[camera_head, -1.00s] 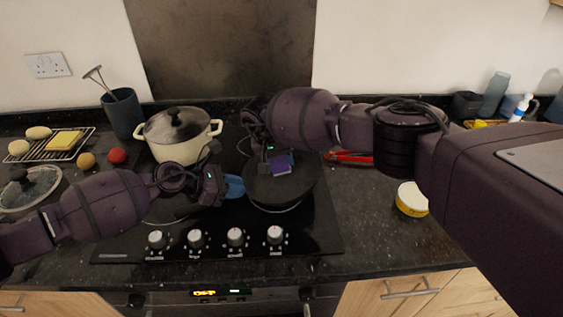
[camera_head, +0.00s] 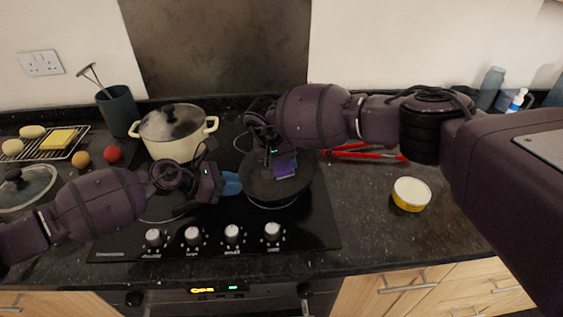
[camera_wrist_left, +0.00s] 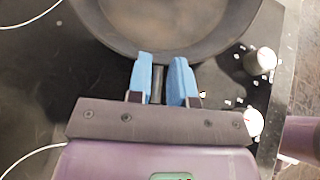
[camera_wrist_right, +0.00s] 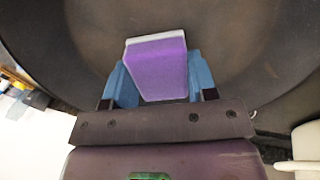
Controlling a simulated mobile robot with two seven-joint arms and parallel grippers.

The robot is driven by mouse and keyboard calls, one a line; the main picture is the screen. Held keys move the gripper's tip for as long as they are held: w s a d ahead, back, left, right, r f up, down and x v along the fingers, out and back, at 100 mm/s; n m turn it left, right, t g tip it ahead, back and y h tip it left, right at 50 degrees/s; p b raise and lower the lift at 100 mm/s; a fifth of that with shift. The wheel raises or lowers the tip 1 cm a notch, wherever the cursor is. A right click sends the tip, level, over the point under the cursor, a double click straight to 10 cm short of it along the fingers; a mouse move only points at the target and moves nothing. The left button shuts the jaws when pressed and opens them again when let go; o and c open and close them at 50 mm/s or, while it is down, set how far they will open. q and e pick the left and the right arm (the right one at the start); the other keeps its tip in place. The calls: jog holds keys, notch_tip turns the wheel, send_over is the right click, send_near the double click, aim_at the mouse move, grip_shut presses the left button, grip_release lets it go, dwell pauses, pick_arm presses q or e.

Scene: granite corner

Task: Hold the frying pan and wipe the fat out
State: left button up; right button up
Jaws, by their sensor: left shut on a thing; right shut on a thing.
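The dark frying pan (camera_head: 262,190) sits on the black hob. My left gripper (camera_head: 230,185) is shut on the pan's handle at the pan's left side; the handle (camera_wrist_left: 157,84) shows between the blue fingers in the left wrist view. My right gripper (camera_head: 276,160) reaches down over the pan and is shut on a purple sponge (camera_head: 285,168) with a pale layer. In the right wrist view the sponge (camera_wrist_right: 157,70) is between the blue fingers, over the pan's inside (camera_wrist_right: 230,40). Whether it touches the pan floor I cannot tell. I cannot make out any fat.
Red-handled tongs (camera_head: 365,154) and a yellow-and-white tub (camera_head: 411,194) are on the counter to the right. A cooling rack (camera_head: 45,143) and a glass lid (camera_head: 22,187) are at the left.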

jog(key=shift+v, duration=3)
jog(key=v, duration=0.3)
jog(key=shift+f, duration=0.1)
jog(key=shift+x, duration=3.4)
jog(key=shift+x, duration=1.1)
jog(key=shift+w, duration=0.1)
